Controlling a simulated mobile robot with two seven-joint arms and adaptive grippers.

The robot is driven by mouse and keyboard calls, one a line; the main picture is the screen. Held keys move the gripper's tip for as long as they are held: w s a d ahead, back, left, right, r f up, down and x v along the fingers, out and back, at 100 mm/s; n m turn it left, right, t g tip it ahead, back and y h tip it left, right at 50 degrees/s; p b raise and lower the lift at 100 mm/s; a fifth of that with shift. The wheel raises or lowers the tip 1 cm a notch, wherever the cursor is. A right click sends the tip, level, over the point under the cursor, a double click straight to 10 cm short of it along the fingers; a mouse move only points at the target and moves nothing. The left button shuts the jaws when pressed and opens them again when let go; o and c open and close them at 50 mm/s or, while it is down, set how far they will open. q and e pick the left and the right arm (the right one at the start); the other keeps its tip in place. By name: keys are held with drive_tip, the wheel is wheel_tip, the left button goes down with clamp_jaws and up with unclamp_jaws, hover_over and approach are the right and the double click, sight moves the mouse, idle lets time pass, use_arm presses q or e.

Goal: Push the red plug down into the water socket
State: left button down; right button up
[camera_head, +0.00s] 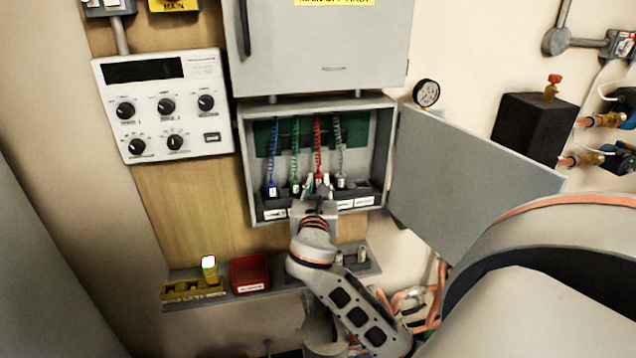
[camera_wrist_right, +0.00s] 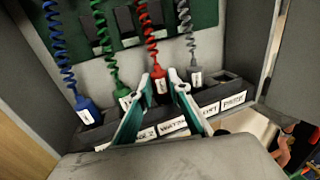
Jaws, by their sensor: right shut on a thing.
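The red plug (camera_head: 319,176) hangs on its coiled red cord inside the open grey box. It also shows in the right wrist view (camera_wrist_right: 161,86). My right gripper (camera_head: 318,184) reaches up into the box from below, and its two fingers (camera_wrist_right: 160,88) are shut on the red plug, one on each side. The plug stands roughly upright at the dark socket strip (camera_wrist_right: 232,86). The fingers hide its lower end and the socket beneath, so I cannot tell how deep it sits. The labels in front are partly covered and hard to read. My left gripper is not in view.
Blue (camera_wrist_right: 88,112), green (camera_wrist_right: 122,94) and grey (camera_wrist_right: 196,76) plugs stand along the strip. The box door (camera_head: 465,165) hangs open to the right. A shelf below holds a red bin (camera_head: 250,272) and a yellow holder (camera_head: 193,289).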

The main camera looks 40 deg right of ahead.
drive_tip(key=shift+f, duration=0.4)
drive_tip(key=o, duration=1)
drive_tip(key=shift+a, duration=0.1)
drive_tip(key=v, duration=1.2)
